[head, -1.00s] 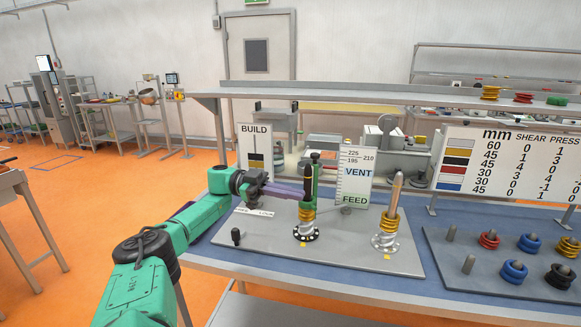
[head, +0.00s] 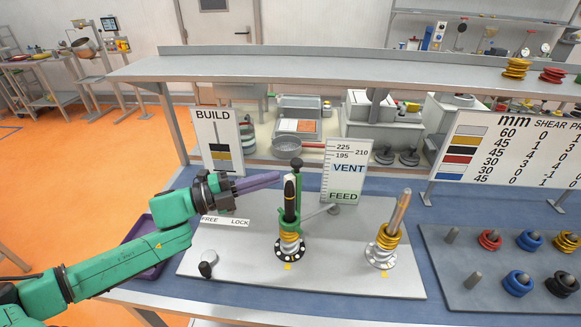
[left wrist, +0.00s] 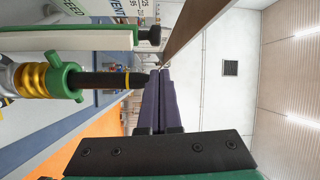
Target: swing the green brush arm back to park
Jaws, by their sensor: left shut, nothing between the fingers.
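The green brush arm has an upright post (head: 298,190) with a black knob and a green ring around the left screw (head: 289,240). A thin grey bar (head: 318,213) runs from it to a pivot at the right. The left screw is dark-tipped with gold coils. In the left wrist view the green ring (left wrist: 66,80) encircles the screw, and the post with its black knob (left wrist: 150,35) lies beside it. My left gripper (head: 277,177) is shut and empty, its purple fingers ending just left of the screw's dark tip and the knob. My right gripper is not in view.
A second screw (head: 387,240) with gold coils stands right on the grey plate (head: 330,278). A FREE/LOCK label (head: 225,220) and a black knob (head: 207,263) are at the left. The VENT/FEED gauge (head: 347,175) stands behind. A tray of coloured rings (head: 460,300) is at the right.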

